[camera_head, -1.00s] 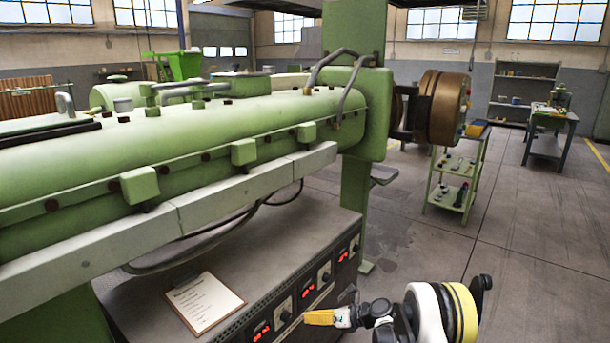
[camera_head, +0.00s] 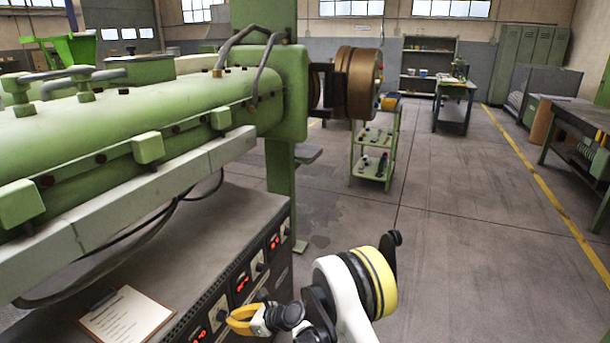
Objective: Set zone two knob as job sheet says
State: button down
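The dark control cabinet (camera_head: 213,300) under the green extruder carries red digital displays, each with a knob next to it. One knob (camera_head: 221,315) is just left of my gripper's tips, another knob (camera_head: 258,267) is farther back. Which belongs to zone two cannot be read. The job sheet (camera_head: 127,318) lies on a clipboard on the cabinet top; its text is too small to read. My gripper (camera_head: 230,318) has yellow fingers that look parted, with nothing seen between them. It is in front of the cabinet face, close to the nearer knob; contact cannot be told.
The green extruder barrel (camera_head: 120,125) and its pale rail (camera_head: 130,200) overhang the cabinet. A green post (camera_head: 280,190) stands at its far end. A tool trolley (camera_head: 373,150) is beyond. The floor to the right is clear up to a workbench (camera_head: 585,125).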

aim_at(220, 311)
jog(key=shift+w+a, duration=0.25)
jog(key=shift+a, duration=0.4)
jog(key=shift+w+a, duration=0.3)
jog(key=shift+a, duration=0.4)
jog(key=shift+w+a, duration=0.25)
jog(key=shift+a, duration=0.4)
jog(key=shift+w+d+f, duration=0.1)
jog(key=shift+w+f, duration=0.05)
jog(key=shift+f, duration=0.15)
jog(key=shift+w+d+r, duration=0.1)
jog(key=shift+w+d, duration=0.1)
jog(key=shift+w, duration=0.3)
jog(key=shift+w, duration=0.1)
jog(key=shift+w+d, duration=0.15)
jog(key=shift+w, duration=0.1)
jog(key=shift+w+d, duration=0.1)
jog(key=shift+w, duration=0.1)
